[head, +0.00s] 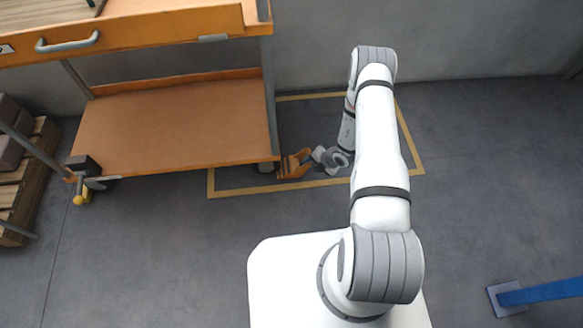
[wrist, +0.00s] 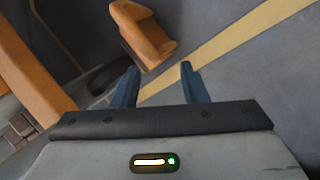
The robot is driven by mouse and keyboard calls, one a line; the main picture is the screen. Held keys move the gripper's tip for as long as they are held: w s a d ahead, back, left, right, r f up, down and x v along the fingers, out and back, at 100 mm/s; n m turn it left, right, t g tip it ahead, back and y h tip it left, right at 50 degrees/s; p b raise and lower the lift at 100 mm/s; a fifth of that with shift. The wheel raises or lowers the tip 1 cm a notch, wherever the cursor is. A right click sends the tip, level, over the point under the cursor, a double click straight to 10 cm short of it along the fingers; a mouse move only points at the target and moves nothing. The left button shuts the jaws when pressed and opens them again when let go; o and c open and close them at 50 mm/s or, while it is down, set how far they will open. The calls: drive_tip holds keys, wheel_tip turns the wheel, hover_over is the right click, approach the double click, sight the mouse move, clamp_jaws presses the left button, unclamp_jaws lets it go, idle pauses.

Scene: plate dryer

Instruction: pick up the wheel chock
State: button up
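The orange wheel chock (head: 293,165) sits on the floor just right of the cart's front right wheel. My gripper (head: 318,156) is low, to the right of the chock in the head view. In the wrist view my gripper (wrist: 160,68) has its two blue fingers spread apart with nothing between them. The chock lies beyond the fingertips, and a gap of floor shows between them.
The orange cart (head: 180,125) stands left of the chock, its wheel (head: 265,167) close by. Yellow floor tape (head: 330,182) borders the area. A pallet (head: 22,190) stands far left, a blue post (head: 540,292) at lower right.

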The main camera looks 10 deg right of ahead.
sight(308, 164)
drive_tip(key=b+x, duration=0.1)
drive_tip(key=x, duration=0.1)
drive_tip(key=b+x, duration=0.1)
drive_tip(key=x, duration=0.1)
drive_tip(key=b+x, duration=0.1)
drive_tip(key=x, duration=0.1)
drive_tip(key=shift+w+r, duration=0.15)
drive_tip(key=shift+w, duration=0.15)
drive_tip(key=shift+r, duration=0.1)
drive_tip(key=shift+c, duration=0.6)
clamp_jaws()
idle(0.3)
